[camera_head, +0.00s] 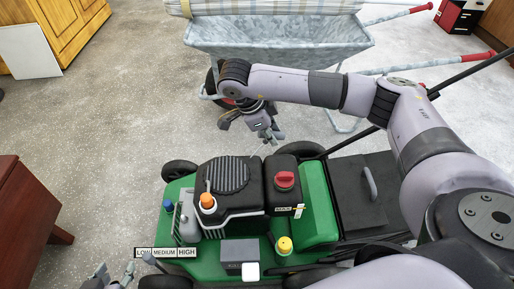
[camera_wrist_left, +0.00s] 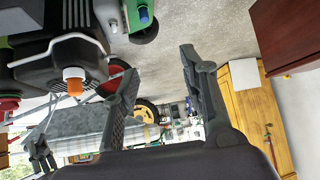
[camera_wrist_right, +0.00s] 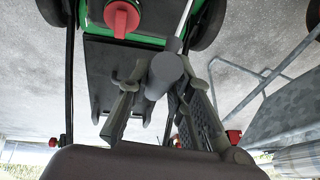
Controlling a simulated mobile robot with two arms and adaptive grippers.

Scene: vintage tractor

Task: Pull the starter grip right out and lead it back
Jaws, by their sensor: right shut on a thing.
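The green mower (camera_head: 320,225) with its black engine (camera_head: 230,180) stands in the middle of the head view. The starter grip (camera_wrist_right: 165,75), a dark grey cylinder, is between the fingers of my right gripper (camera_wrist_right: 163,110) in the right wrist view. A pale taut cord (camera_wrist_right: 184,22) runs from the grip towards the mower. In the head view my right gripper (camera_head: 265,132) is shut on the grip beyond the engine, away from the housing. My left gripper (camera_head: 113,277) is open and empty at the lower left, beside the mower. Its fingers show spread in the left wrist view (camera_wrist_left: 158,72).
On the mower are a red knob (camera_head: 285,180), an orange cap (camera_head: 207,200), a yellow cap (camera_head: 285,245) and a LOW/MEDIUM/HIGH label (camera_head: 165,253). A wheelbarrow (camera_head: 280,38) stands behind my right arm. A brown cabinet (camera_head: 25,210) is at left; the floor between is clear.

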